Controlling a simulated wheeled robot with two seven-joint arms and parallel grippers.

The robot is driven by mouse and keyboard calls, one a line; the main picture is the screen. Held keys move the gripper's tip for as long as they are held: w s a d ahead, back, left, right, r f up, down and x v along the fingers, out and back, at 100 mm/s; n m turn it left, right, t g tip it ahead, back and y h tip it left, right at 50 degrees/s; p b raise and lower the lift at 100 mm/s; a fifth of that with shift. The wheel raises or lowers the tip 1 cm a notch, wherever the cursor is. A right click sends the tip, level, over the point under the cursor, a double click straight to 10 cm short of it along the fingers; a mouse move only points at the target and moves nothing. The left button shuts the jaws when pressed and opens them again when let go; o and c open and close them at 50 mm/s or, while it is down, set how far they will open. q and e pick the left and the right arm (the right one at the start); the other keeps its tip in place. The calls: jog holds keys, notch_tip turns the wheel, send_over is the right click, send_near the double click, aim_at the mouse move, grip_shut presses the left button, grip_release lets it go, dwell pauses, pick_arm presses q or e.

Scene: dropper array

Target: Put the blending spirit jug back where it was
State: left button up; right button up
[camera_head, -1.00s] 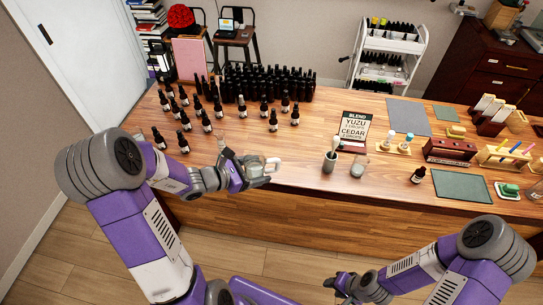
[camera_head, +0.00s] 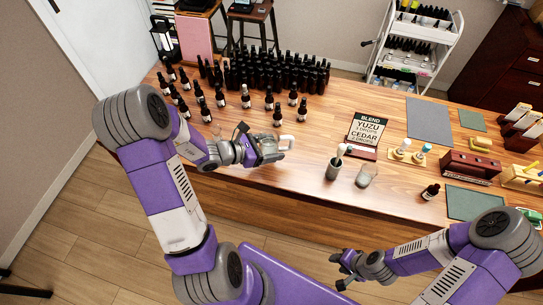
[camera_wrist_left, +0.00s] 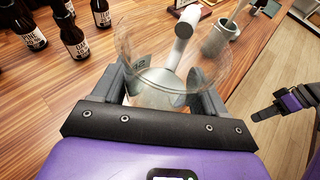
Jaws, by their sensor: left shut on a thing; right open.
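The blending spirit jug (camera_wrist_left: 165,75) is a clear glass vessel with a pale handle (camera_wrist_left: 181,38), seen in the left wrist view. My left gripper (camera_wrist_left: 163,90) is shut on it, one finger on each side. In the head view my left gripper (camera_head: 272,148) is above the table's front left part, just in front of the dark bottles. It hides most of the jug there; the pale handle (camera_head: 287,142) shows at its right. I cannot tell how high the jug is above the wood. My right gripper (camera_head: 342,268) is open and empty, in front of the table.
Several dark labelled bottles (camera_head: 246,97) stand behind and left of my left gripper. A grey cup (camera_head: 333,170) with a pale pestle and a small glass beaker (camera_head: 365,178) stand to its right, before the blend sign (camera_head: 369,130). Bare wood (camera_head: 308,150) lies between.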

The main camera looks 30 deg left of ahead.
pick_arm(q)
jog(key=shift+w+f, duration=0.15)
jog(key=shift+f, duration=0.75)
notch_tip(320, 180, down, 2)
jog(key=shift+f, duration=0.15)
jog(key=shift+f+b, duration=0.3)
jog(key=shift+f, duration=0.25)
jog(key=shift+f, duration=0.1)
jog(key=o, duration=1.2)
